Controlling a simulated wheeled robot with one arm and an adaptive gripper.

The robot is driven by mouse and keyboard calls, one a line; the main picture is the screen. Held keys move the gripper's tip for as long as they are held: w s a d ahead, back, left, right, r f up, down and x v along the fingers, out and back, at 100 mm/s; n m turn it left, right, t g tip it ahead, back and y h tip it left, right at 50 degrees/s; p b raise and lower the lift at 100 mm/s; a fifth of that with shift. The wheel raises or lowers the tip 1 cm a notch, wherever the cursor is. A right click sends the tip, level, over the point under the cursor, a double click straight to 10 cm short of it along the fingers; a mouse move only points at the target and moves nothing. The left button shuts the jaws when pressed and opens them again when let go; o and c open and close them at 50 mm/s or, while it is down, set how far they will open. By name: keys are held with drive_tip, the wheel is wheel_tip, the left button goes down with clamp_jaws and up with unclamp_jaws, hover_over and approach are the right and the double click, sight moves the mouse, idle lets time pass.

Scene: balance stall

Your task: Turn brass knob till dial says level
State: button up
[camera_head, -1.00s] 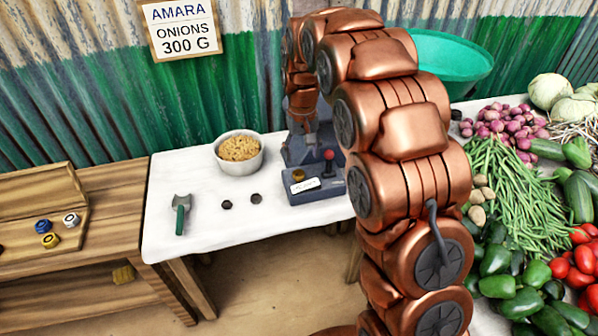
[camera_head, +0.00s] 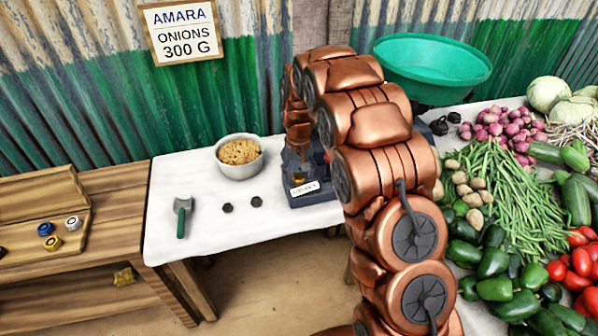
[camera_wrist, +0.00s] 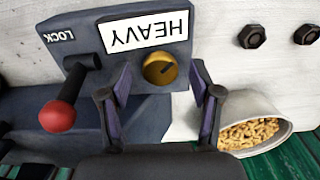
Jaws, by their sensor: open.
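The brass knob (camera_wrist: 160,69) sits on the dark grey balance base (camera_wrist: 75,80), beside a white display (camera_wrist: 147,33) that reads HEAVY. In the wrist view the display is upside down. My gripper (camera_wrist: 159,75) is open, with one finger on each side of the knob; I cannot tell whether either touches it. In the head view my gripper (camera_head: 299,158) is low over the balance, with the knob (camera_head: 298,177) partly hidden below it. The display (camera_head: 304,188) is too small to read there. A red-tipped lever (camera_wrist: 58,115) stands near the LOCK label.
A metal bowl of yellow-brown food (camera_head: 240,153) stands left of the balance. Two dark weights (camera_head: 242,205) and a green-handled scoop (camera_head: 181,215) lie on the white tabletop (camera_head: 215,240). Vegetables (camera_head: 515,200) fill the right side, and a green basin (camera_head: 432,65) stands behind.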

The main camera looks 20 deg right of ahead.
drive_tip(key=shift+f, duration=0.25)
drive_tip(key=shift+c, duration=0.2)
drive_tip(key=c, duration=1.1)
drive_tip(key=shift+b, duration=0.3)
